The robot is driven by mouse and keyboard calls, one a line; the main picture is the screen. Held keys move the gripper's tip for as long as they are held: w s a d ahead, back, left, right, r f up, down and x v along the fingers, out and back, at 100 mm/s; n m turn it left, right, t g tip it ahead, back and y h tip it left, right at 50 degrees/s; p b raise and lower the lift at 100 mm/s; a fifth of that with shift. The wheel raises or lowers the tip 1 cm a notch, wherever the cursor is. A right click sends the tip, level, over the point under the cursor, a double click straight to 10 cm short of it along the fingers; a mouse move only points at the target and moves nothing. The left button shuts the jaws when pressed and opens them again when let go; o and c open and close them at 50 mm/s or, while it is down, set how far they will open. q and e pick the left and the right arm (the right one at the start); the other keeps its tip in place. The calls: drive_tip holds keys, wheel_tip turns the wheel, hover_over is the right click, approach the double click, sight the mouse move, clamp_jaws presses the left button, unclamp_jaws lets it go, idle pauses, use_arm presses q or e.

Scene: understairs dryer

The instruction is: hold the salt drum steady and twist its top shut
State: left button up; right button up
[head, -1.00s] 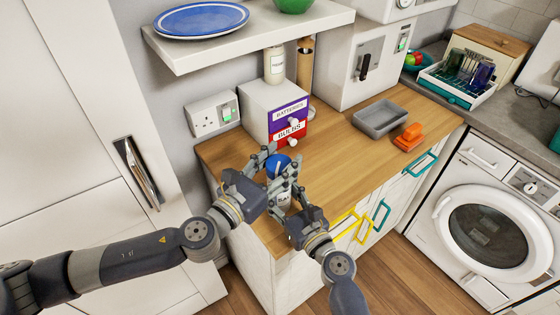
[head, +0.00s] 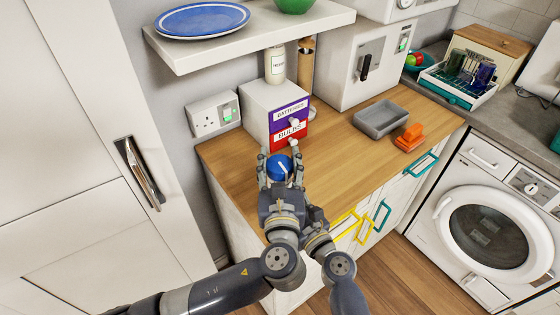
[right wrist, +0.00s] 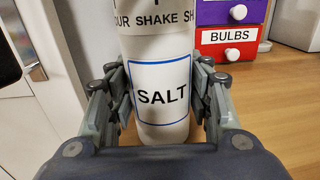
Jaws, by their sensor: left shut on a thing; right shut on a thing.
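The salt drum (right wrist: 160,100) is a white upright cylinder with a blue-framed SALT label in the right wrist view. Its blue top (head: 279,168), with a white mark on it, shows in the head view. My left gripper (head: 280,160) reaches in from the front and is shut on the blue top, a finger on each side. My right gripper (right wrist: 161,92) is shut on the drum's body, fingers on both sides of the label. In the head view the left gripper hides the drum's body and most of the right gripper. The top is out of frame in the right wrist view.
The drum stands near the wooden worktop's (head: 340,150) front left. Behind it is a small drawer unit (head: 257,112) labelled BATTERIES and BULBS. A grey tray (head: 381,118) and an orange object (head: 409,138) lie to the right. A shelf (head: 250,40) overhangs the back.

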sight(280, 162)
use_arm(q)
drive_tip(key=shift+y, duration=0.3)
drive_tip(key=o, duration=1.1)
drive_tip(key=shift+r, duration=0.1)
wheel_tip(280, 162, up, 10)
drive_tip(key=shift+f, duration=0.1)
